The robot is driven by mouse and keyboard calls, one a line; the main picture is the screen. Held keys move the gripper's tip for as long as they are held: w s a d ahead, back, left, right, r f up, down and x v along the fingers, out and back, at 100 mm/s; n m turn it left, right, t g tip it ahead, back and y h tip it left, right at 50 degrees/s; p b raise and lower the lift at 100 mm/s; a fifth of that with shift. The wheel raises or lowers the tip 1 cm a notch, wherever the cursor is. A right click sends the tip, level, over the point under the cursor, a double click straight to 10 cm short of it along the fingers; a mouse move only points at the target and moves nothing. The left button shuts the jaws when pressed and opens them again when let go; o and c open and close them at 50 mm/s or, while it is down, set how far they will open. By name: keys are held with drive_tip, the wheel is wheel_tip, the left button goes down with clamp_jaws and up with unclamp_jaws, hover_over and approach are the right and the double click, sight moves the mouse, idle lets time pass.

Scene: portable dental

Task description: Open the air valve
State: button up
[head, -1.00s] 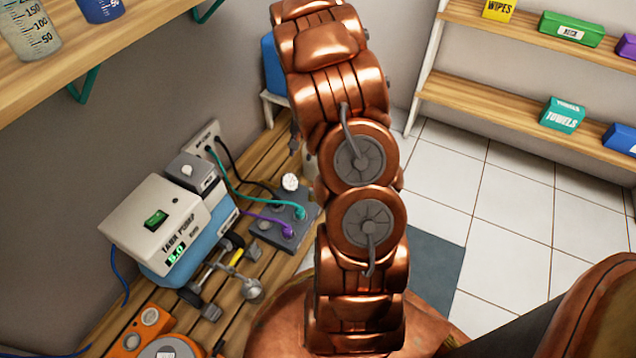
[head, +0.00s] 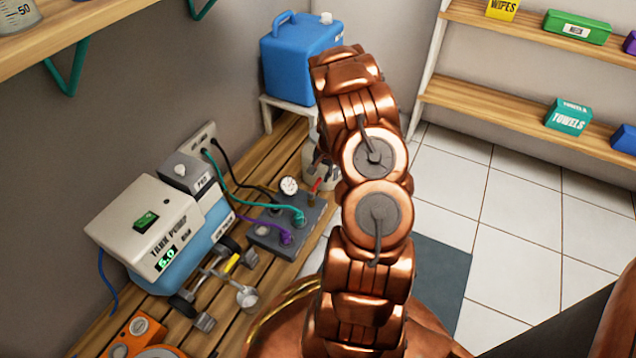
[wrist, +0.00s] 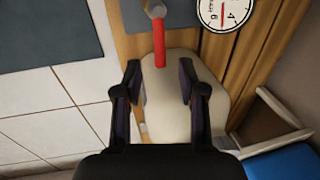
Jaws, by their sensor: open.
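The air valve's red lever (wrist: 160,45) hangs from a grey round fitting (wrist: 155,10) at the top of the wrist view. In the head view the small red lever (head: 316,185) shows just left of my arm, beside the pressure gauge (head: 289,185) on the grey manifold box (head: 270,235). My gripper (wrist: 160,70) is open and empty. In the wrist view the lever's free end lies between the lines of the two fingers, just beyond their tips. I see no contact.
The tank pump (head: 150,228) stands left of the manifold on the slatted bench (head: 235,325). Black, teal and purple hoses run to the manifold. A blue jug (head: 298,62) sits on a small stand behind. The gauge (wrist: 222,12) is close right of the lever.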

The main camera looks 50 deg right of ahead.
sight(317, 183)
drive_tip(key=f, duration=0.1)
drive_tip(key=f+b, duration=0.1)
drive_tip(key=f, duration=0.2)
drive_tip(key=shift+w+a+f, duration=0.15)
drive_tip(key=shift+w+f, duration=0.2)
drive_tip(key=shift+w, duration=0.05)
clamp_jaws()
